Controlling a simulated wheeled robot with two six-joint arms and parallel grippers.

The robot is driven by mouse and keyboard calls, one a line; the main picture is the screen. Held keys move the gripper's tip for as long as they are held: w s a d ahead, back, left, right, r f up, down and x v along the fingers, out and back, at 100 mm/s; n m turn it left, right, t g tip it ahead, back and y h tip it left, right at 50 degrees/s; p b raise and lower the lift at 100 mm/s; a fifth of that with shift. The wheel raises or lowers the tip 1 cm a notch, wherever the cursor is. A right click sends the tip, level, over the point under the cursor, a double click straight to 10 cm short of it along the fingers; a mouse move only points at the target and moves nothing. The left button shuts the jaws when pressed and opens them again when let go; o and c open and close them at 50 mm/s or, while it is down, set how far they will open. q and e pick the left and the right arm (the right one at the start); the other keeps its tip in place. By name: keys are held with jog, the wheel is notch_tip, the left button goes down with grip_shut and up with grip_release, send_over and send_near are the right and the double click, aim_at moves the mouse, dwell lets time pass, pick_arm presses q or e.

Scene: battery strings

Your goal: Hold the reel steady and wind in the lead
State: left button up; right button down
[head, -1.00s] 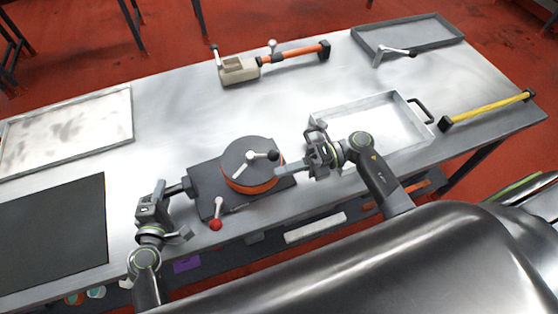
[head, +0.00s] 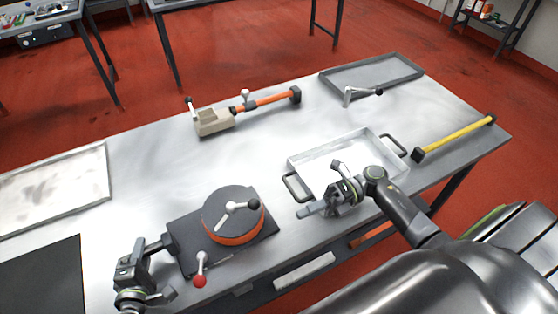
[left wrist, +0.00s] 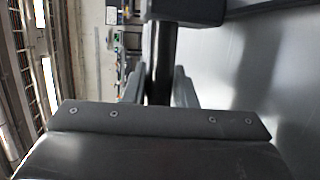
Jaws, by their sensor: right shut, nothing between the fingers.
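The reel is a round drum with a dark top and orange side (head: 235,237) on a dark base plate (head: 190,262) near the table's front edge. Its white crank ends in a black knob (head: 254,204). A lever with a red ball (head: 200,281) stands at the base's front. My left gripper (head: 152,247) is at the base's left end, on a dark handle bar. The left wrist view shows this bar (left wrist: 160,60) between both fingers, apparently clamped. My right gripper (head: 304,211) is shut and empty, right of the reel and apart from the crank. I cannot make out the lead.
A metal tray with handles (head: 298,164) stands just behind my right gripper. A beige device with an orange bar (head: 214,123), a loose crank (head: 358,92) and a flat tray (head: 335,92) lie farther back. A yellow bar (head: 455,138) lies at right. The table centre is clear.

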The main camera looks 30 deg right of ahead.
pick_arm(q)
jog(key=o, duration=0.5)
jog(key=shift+w+a+f, duration=0.1)
jog(key=shift+f, duration=0.2)
jog(key=shift+r, duration=0.1)
jog(key=v, duration=1.2)
